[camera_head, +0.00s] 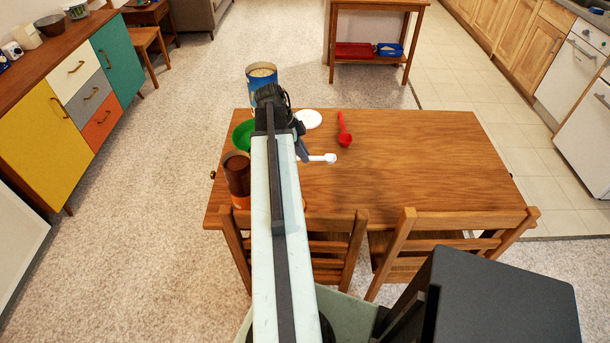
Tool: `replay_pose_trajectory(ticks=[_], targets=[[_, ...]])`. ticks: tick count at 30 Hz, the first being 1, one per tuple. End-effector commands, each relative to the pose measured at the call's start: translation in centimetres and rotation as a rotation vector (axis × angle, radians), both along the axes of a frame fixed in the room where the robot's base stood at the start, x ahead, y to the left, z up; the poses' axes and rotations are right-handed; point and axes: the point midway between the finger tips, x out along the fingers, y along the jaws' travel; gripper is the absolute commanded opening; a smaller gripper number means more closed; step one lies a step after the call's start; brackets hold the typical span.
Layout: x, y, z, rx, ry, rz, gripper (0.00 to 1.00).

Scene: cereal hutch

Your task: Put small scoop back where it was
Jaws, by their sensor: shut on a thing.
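My gripper (303,155) hangs at the end of my arm over the left part of the wooden table. It is shut on a small white scoop (329,158), near its handle. The scoop's bowl points right. I cannot tell how far the scoop is above the tabletop. A red scoop (345,138) lies on the table further back and to the right, apart from my gripper. A blue container (263,73) with pale contents stands at the table's far left, partly hidden by my arm.
On the wooden table (430,160), a white disc (308,119) lies behind my gripper. A green bowl (243,135) and a brown jar (237,175) stand left of my arm. The table's right half is clear. Two chairs (405,222) stand at the near edge.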

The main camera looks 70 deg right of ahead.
Motion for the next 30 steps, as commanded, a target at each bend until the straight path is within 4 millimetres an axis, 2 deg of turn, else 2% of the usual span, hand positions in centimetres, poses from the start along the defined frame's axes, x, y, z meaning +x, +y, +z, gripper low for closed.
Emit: replay_pose_trajectory(ticks=[1, 3, 8, 15, 22, 26, 27, 29, 30], targets=[[0.0, 0.0, -2.3, 0.000, 0.000, 0.000, 0.00], [0.0, 0.0, -2.9, 0.000, 0.000, 0.000, 0.00], [0.1, 0.0, -2.8, 0.000, 0.000, 0.000, 0.00], [0.1, 0.0, -6.6, 0.000, 0.000, 0.001, 0.00], [0.1, 0.1, -6.1, 0.000, 0.000, 0.001, 0.00], [0.1, 0.1, -6.5, 0.000, 0.000, 0.001, 0.00], [0.1, 0.1, -6.6, 0.000, 0.000, 0.001, 0.16], [0.1, 0.1, -6.4, 0.000, 0.000, 0.001, 0.33], [0.2, 0.1, -6.4, 0.000, 0.000, 0.001, 0.35]])
